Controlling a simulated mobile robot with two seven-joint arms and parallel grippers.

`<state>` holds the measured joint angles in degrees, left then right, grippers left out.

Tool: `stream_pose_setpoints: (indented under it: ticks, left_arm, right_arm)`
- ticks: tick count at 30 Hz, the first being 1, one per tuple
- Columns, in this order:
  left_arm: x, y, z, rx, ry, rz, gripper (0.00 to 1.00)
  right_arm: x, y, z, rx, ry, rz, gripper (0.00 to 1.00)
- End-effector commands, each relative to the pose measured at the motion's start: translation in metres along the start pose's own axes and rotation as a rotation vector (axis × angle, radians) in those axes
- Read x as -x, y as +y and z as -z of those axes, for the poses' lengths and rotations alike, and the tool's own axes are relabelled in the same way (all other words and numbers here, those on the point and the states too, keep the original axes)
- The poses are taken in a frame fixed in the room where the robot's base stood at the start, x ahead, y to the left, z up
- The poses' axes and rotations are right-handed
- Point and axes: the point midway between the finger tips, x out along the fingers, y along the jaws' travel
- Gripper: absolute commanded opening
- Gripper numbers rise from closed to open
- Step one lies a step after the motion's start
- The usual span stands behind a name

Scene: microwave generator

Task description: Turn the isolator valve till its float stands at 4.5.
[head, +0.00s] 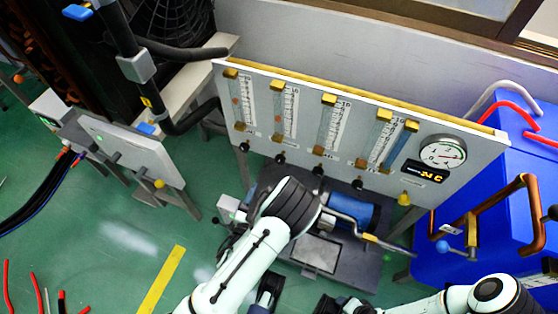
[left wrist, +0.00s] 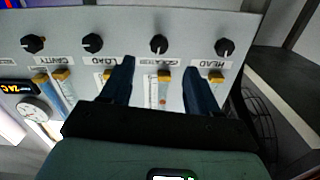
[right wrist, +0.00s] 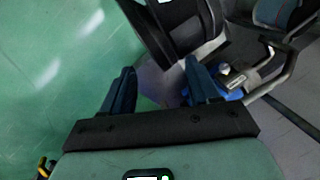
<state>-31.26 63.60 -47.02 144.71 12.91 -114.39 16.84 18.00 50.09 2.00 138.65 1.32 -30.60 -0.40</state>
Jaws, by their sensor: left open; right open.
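The isolator valve is a black knob (left wrist: 158,44) with a white mark, above its label in the upside-down left wrist view. In the head view it is the second knob (head: 280,158) from the left. Its flow tube (head: 284,110) holds a small orange float around mid-height; the exact reading is too small to tell. My left gripper (left wrist: 159,67) is open and empty, facing the panel, its fingers either side of the isolator column and apart from the knob. In the head view my wrist hides it. My right gripper (right wrist: 160,78) is open and empty, low above the floor area.
The grey panel (head: 460,180) also carries head (left wrist: 225,46), load (left wrist: 92,42) and cavity (left wrist: 32,43) knobs, plus a round gauge (head: 441,153). Below it are a blue cylinder (head: 352,210) and bent pipe. A blue cabinet (head: 490,225) with copper pipes stands right.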

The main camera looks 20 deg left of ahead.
Motion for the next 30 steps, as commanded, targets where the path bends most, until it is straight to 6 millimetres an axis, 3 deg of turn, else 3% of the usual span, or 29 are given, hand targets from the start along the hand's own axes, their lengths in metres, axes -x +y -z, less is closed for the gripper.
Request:
stream_pose_setpoints:
  ticks: [10, 21, 30]
  left_arm:
    - [-0.030, -0.001, 0.009, -0.003, 0.023, 0.002, 0.61]
    - [-0.102, 0.000, 0.007, -0.005, 0.019, -0.001, 0.61]
    - [-0.128, 0.000, 0.007, -0.004, 0.015, -0.001, 0.61]
  right_arm:
    - [0.014, -0.005, -0.020, 0.005, -0.057, 0.003, 0.61]
    - [0.006, -0.002, -0.011, 0.002, -0.033, 0.001, 0.61]
    - [0.004, -0.001, -0.006, 0.001, -0.017, 0.001, 0.61]
